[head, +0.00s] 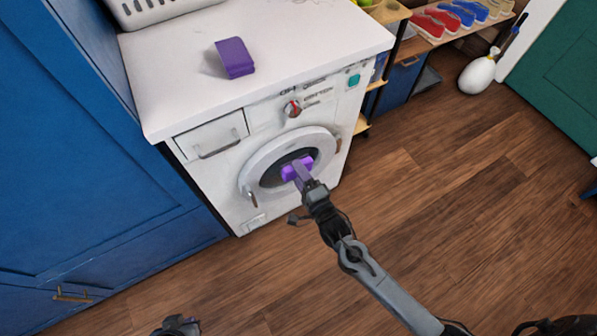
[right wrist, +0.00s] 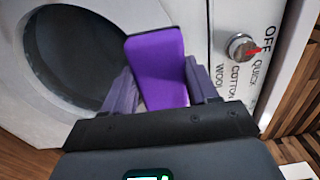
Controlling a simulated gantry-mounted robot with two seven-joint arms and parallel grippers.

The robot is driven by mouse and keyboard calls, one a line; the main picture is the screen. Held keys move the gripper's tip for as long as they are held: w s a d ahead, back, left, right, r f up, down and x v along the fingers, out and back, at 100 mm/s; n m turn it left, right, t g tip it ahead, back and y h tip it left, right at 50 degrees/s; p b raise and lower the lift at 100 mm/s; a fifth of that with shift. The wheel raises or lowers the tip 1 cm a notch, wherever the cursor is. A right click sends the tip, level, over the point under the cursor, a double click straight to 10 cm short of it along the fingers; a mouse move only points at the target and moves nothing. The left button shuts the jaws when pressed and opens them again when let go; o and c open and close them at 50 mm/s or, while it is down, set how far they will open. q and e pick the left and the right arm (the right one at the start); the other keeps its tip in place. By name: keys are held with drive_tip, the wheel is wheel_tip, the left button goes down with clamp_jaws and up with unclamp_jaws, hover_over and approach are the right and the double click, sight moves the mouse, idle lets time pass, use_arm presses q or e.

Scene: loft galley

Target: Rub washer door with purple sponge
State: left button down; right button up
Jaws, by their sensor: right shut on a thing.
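The white washer (head: 265,95) stands against the blue cabinet. Its round door (head: 262,163) has a white ring and dark glass, and looks closed. My right gripper (head: 301,175) is shut on a bright purple sponge (head: 288,173), held in front of the door glass. In the right wrist view the sponge (right wrist: 157,67) stands tilted between both fingers, with the door glass (right wrist: 70,55) to its left. I cannot tell whether the sponge touches the door. A dark part at the bottom edge looks like my left gripper (head: 176,326); its fingers cannot be made out.
A darker purple block (head: 235,58) lies on the washer top near a white basket (head: 150,10). The control knob (head: 293,108) is above the door. A shelf with red and blue items (head: 440,22) and a white vase (head: 478,75) are at the right. The wooden floor in front is clear.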

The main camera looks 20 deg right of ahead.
drive_tip(key=shift+s, duration=0.1)
drive_tip(key=s+p, duration=0.2)
drive_tip(key=s, duration=0.1)
drive_tip(key=shift+d, duration=0.15)
drive_tip(key=shift+w, duration=0.1)
drive_tip(key=shift+w, duration=0.15)
idle(0.4)
drive_tip(key=w, duration=0.4)
drive_tip(key=shift+w+a+b, duration=0.1)
drive_tip(key=shift+a+b, duration=0.1)
drive_tip(key=shift+b, duration=0.15)
drive_tip(key=shift+w+a+b, duration=0.15)
drive_tip(key=shift+w+b, duration=0.15)
drive_tip(key=shift+w, duration=0.95)
